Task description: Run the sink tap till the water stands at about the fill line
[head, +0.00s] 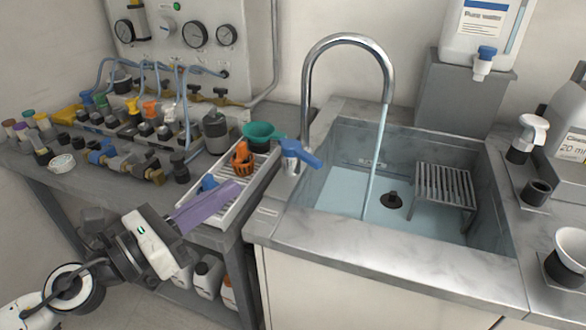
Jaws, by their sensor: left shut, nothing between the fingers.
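The steel gooseneck tap (308,75) arches over the sink (480,150), and a stream of water (376,150) runs from its spout into the basin. Pale blue water (335,190) covers the basin floor. Its level against a fill line is hard to judge; small dark marks show on the back wall. The blue tap lever (300,152) sits at the sink's left rim, pointing to the right. My left gripper (232,189) is shut and empty, with purplish fingers over the white tray, apart from the lever. My right gripper is not in view.
A dark drain fitting (391,200) and a slatted rack (445,184) stand in the basin. The white tray (225,215) holds an orange part (242,157) and a green funnel (262,133). Valves and bottles crowd the left bench. A water container (485,30) stands behind the sink.

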